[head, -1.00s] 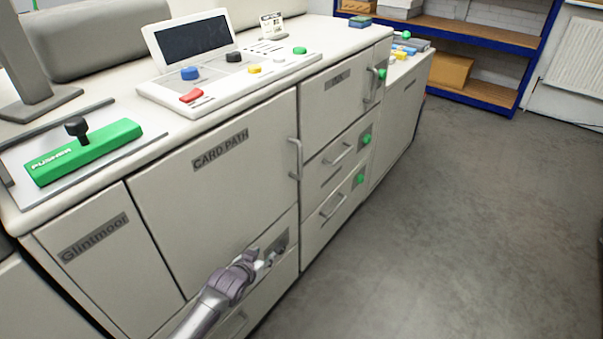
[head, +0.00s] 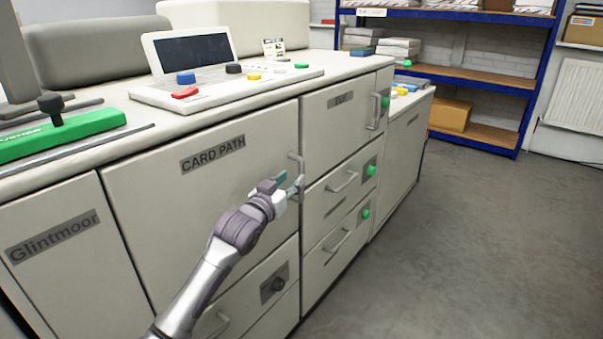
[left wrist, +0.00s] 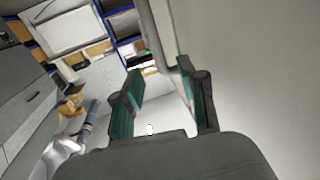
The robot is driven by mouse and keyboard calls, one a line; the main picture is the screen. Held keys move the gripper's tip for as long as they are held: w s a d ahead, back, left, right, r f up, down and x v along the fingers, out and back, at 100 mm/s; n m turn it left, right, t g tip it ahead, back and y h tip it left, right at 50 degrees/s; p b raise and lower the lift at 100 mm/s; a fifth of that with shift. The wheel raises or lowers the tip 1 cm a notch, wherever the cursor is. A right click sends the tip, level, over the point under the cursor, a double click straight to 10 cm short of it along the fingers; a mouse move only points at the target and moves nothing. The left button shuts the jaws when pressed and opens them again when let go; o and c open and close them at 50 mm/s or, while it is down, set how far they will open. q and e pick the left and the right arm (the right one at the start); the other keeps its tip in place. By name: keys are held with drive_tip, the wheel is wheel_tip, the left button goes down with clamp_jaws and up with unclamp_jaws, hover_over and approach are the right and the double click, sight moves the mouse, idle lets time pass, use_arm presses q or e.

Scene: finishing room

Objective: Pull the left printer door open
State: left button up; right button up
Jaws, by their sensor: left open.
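The left printer door (head: 200,210), labelled CARD PATH, looks shut and flush with the cabinet front. Its upright metal handle (head: 292,163) is at the door's right edge. My left gripper (head: 294,186) is open at the lower part of this handle and partly covers it. In the left wrist view the two green-padded fingers (left wrist: 163,95) are spread apart. The handle (left wrist: 156,35) runs down from the top toward the gap between the fingertips. I cannot tell whether the fingers touch it. My right gripper is not in view.
Drawers with handles and green knobs (head: 371,170) are right of the door. A dark knob (head: 278,285) is on the panel below it. The control panel (head: 225,88) lies on top. The grey floor (head: 470,240) at right is clear, up to a blue shelf (head: 480,75).

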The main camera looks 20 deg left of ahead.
sight(300, 171)
use_arm(q)
drive_tip(key=w, duration=0.4)
drive_tip(key=w+d+b, duration=0.1)
drive_tip(key=w, duration=0.2)
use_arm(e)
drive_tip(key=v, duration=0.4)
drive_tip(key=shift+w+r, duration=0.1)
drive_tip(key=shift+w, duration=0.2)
use_arm(q)
drive_tip(key=shift+s, duration=0.1)
clamp_jaws()
